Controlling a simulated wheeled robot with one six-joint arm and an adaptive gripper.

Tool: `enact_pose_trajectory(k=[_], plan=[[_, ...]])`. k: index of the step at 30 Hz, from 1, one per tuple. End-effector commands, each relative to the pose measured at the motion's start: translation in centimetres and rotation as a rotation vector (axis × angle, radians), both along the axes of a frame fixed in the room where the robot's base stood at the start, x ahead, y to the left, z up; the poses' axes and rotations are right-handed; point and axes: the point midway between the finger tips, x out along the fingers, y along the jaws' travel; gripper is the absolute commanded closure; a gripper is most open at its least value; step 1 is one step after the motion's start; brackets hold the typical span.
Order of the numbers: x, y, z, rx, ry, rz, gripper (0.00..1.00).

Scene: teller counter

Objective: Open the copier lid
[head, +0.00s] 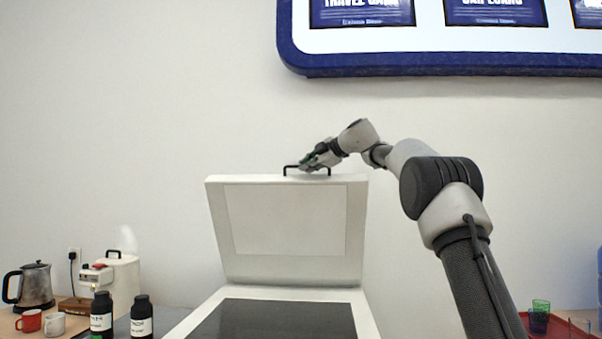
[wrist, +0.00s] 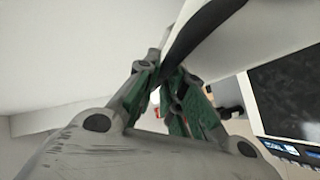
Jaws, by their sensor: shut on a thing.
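The copier lid (head: 287,222) stands raised, near upright, above the copier (head: 275,318) in the head view. The dark glass of the copier is uncovered below it. A black handle (head: 290,168) sits on the lid's top edge. My gripper (head: 312,163) is at the right part of this handle. In the wrist view my gripper (wrist: 172,85) has its green-padded fingers shut on the dark handle (wrist: 200,35). The exact contact at the fingertips is partly hidden. The copier glass (wrist: 288,95) also shows at the right of the wrist view.
At the left of the counter stand a kettle (head: 35,287), a red mug (head: 29,321), a white mug (head: 54,323) and two dark bottles (head: 141,318). A red tray (head: 545,325) with a green glass (head: 540,312) is at the right. A blue-framed board (head: 440,68) hangs above.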

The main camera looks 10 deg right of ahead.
Motion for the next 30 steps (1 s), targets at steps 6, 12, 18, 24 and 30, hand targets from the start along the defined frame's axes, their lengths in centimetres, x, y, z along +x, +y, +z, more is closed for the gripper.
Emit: enact_pose_trajectory(k=[6, 12, 18, 24, 30], plan=[[0.11, -0.79, 0.54, 0.007, 0.021, 0.002, 1.0], [0.06, -0.93, 0.68, 0.009, 0.027, 0.002, 1.0], [0.05, -0.9, 0.68, 0.01, 0.027, 0.003, 1.0], [0.07, -0.9, 0.67, 0.01, 0.026, 0.003, 0.68], [0.1, -0.95, 0.62, 0.009, 0.027, 0.002, 0.68]])
